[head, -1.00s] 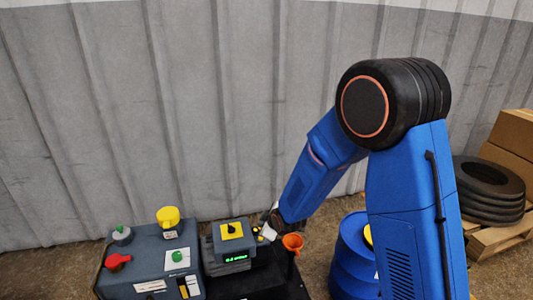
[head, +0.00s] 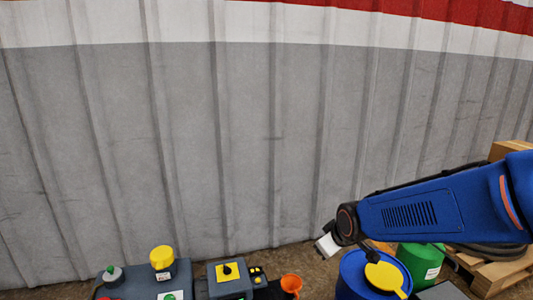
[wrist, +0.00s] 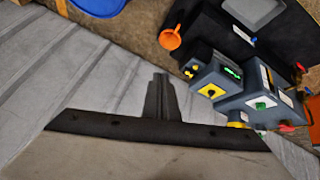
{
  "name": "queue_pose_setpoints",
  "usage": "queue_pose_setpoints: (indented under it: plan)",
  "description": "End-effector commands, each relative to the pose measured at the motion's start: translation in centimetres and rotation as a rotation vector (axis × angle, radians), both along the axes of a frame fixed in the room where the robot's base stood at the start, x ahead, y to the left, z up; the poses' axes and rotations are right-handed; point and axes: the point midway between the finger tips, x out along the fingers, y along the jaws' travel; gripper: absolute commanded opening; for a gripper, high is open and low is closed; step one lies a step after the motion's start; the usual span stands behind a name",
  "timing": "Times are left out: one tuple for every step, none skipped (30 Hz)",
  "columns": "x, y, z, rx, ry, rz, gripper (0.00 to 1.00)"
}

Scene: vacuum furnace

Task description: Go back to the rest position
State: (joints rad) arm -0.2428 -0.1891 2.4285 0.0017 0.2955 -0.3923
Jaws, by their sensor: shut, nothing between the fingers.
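My gripper (wrist: 161,80) shows in the wrist view as dark fingers pressed together, with nothing between them. They stand out past a dark mounting bar, clear of the equipment. In the head view my blue arm reaches in from the right edge. Its wrist end is left of the yellow lid and above the floor by the wall; the fingertips are hard to make out there.
A blue drum (head: 352,275), a green container (head: 420,262) and pallet (head: 500,270) are right. The wall space above is free.

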Motion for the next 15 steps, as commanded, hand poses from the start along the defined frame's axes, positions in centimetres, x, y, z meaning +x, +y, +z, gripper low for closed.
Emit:
queue_pose_setpoints:
  plan:
    - [-1.2,-1.0,0.9,0.010,0.007,-0.030,0.00]
    - [-1.9,-1.5,1.3,0.015,0.014,-0.048,0.00]
    - [-2.8,-2.3,1.8,0.021,0.024,-0.072,0.00]
    - [-3.6,-2.8,2.1,0.028,0.032,-0.090,0.00]
    - [-4.3,-3.2,2.5,0.032,0.039,-0.107,0.00]
    - [-5.3,-3.9,2.9,0.041,0.048,-0.133,0.00]
    - [-6.1,-4.4,3.3,0.045,0.055,-0.150,0.00]
    - [-6.8,-4.8,3.5,0.051,0.063,-0.168,0.00]
    - [-7.9,-5.4,3.9,0.058,0.073,-0.192,0.00]
    - [-8.7,-5.9,4.2,0.063,0.079,-0.211,0.00]
    - [-9.5,-6.3,4.4,0.069,0.087,-0.230,0.00]
    - [-10.6,-6.8,4.7,0.075,0.096,-0.253,0.00]
    - [-11.4,-7.2,5.0,0.081,0.102,-0.273,0.00]
    - [-12.2,-7.6,5.2,0.086,0.108,-0.291,0.00]
    - [-13.3,-8.1,5.4,0.093,0.118,-0.315,0.00]
